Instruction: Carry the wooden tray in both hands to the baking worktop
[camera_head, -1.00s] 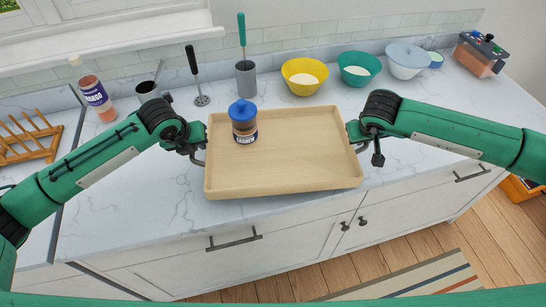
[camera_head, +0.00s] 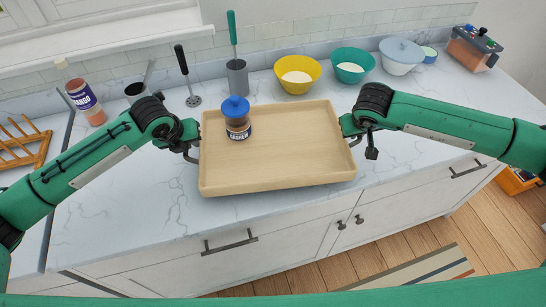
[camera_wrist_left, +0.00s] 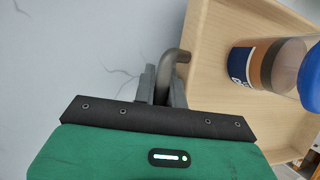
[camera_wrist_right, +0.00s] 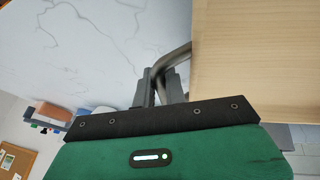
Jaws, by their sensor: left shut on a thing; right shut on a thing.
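The wooden tray (camera_head: 285,158) is in front of me in the head view, over the front part of a marble-patterned worktop (camera_head: 110,215). A jar with a blue lid (camera_head: 237,118) stands upright on it near the far left corner. My left gripper (camera_head: 192,156) is shut on the tray's left metal handle, which also shows in the left wrist view (camera_wrist_left: 177,60). My right gripper (camera_head: 350,135) is shut on the right handle, seen in the right wrist view (camera_wrist_right: 172,62). I cannot tell whether the tray touches the worktop.
Drawers are below the front edge; a striped rug (camera_head: 420,272) lies on the floor.

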